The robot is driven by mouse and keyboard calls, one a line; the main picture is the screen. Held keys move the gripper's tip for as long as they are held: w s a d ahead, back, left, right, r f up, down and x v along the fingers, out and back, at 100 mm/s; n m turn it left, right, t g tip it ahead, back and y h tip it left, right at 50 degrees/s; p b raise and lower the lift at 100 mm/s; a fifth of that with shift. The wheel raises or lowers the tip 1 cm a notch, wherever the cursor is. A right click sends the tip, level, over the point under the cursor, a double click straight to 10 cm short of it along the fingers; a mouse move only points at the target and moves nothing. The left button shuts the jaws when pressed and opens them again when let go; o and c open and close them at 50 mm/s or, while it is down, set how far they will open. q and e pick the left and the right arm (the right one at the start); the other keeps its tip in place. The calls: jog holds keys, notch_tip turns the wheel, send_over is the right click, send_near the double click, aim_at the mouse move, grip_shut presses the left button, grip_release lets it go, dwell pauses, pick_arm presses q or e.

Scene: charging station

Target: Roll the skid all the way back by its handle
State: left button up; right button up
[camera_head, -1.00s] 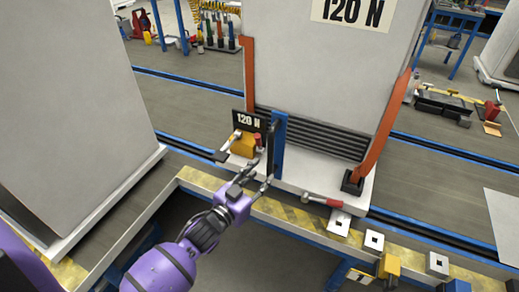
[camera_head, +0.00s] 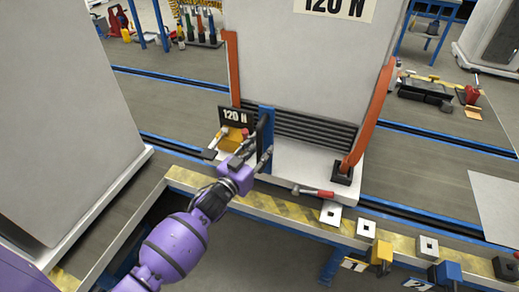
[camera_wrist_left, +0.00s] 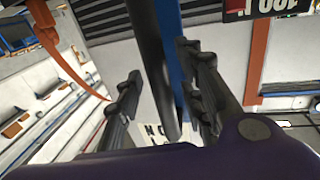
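The skid (camera_head: 290,65) is a tall pale block marked 120 N, on a white base with orange side straps. Its handle is a dark upright bar (camera_head: 261,131) in front of a blue post (camera_head: 268,118). My left gripper (camera_head: 259,152), on a purple arm, is at the handle's lower part. In the left wrist view, its dark fingers stand apart (camera_wrist_left: 163,95), with the dark bar (camera_wrist_left: 150,55) and blue post (camera_wrist_left: 170,50) showing between them. The fingers do not look closed on the bar. My right gripper is not in view.
A red-handled hammer (camera_head: 312,191) lies at the base's front edge. A yellow-striped ledge (camera_head: 270,208) runs in front, with a dark gap below. Another large pale block (camera_head: 60,110) stands at left. Blue rails (camera_head: 440,142) cross the floor.

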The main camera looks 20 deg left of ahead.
pick_arm(q)
grip_shut()
dwell(0.3)
jog(key=a, duration=1.1)
jog(key=shift+w+a, duration=0.2)
jog(key=shift+a, duration=0.15)
grip_release()
jog(key=shift+a+f, duration=0.1)
jog(key=shift+a, duration=0.05)
